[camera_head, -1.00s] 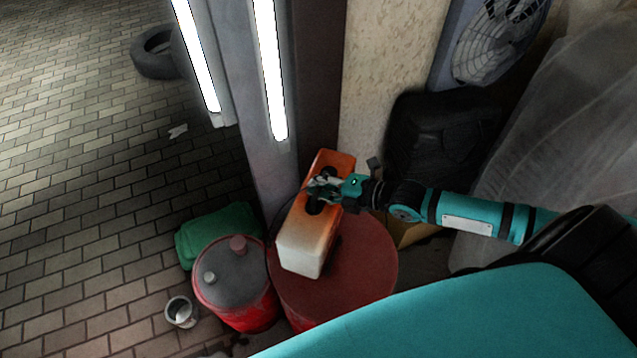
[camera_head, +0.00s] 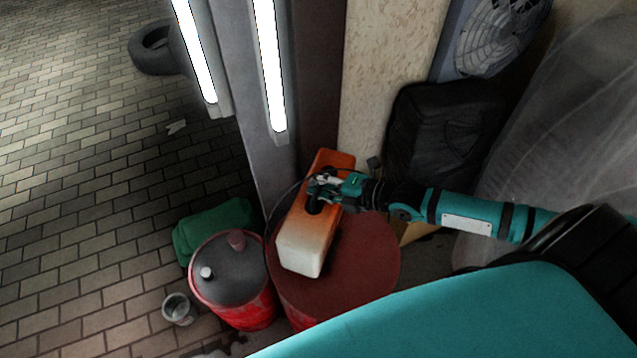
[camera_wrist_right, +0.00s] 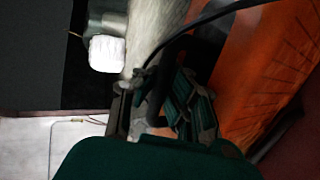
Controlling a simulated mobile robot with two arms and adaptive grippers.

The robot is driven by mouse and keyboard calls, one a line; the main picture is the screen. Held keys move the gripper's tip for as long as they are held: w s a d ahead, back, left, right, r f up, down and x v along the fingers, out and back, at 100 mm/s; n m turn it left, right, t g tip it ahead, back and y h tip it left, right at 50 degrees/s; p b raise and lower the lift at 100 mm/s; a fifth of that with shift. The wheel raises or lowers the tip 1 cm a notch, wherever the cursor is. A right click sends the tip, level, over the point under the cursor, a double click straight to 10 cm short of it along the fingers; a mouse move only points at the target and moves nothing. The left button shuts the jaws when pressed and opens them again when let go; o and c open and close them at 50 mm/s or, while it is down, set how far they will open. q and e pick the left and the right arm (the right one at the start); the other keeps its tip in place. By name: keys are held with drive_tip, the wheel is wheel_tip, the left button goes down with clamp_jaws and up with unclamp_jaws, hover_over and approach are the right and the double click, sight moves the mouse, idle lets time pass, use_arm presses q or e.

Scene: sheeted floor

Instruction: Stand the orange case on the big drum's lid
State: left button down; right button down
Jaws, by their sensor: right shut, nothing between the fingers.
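The orange case (camera_head: 322,218), fading to white at its near end, is at the left part of the big red drum's lid (camera_head: 365,262) in the head view. Its long side runs away from me, and its far end reaches toward the grey post. I cannot tell whether its underside fully touches the lid. My right gripper (camera_head: 322,188) is at the dark opening in the case's upper face, shut with nothing between its fingers. In the right wrist view the fingers (camera_wrist_right: 165,105) are beside the case's orange side (camera_wrist_right: 262,75). My left gripper is not in view.
A smaller red drum (camera_head: 232,268) with a grey top stands left of the big one. A green bundle (camera_head: 213,228) and a small can (camera_head: 179,309) are by it. The post (camera_head: 265,165) rises behind. A black bag (camera_head: 432,140) is behind the arm. Paving at left is mostly clear.

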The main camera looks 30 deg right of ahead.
drive_tip(key=shift+f+b, duration=0.4)
drive_tip(key=shift+f, duration=0.1)
drive_tip(key=c, duration=1.5)
unclamp_jaws()
drive_tip(key=shift+o, duration=0.5)
drive_tip(key=shift+f, duration=0.1)
drive_tip(key=shift+s+d, duration=0.1)
drive_tip(key=shift+s, duration=0.05)
drive_tip(key=v, duration=1.1)
drive_tip(key=shift+s+r, duration=0.3)
drive_tip(key=shift+d, duration=0.15)
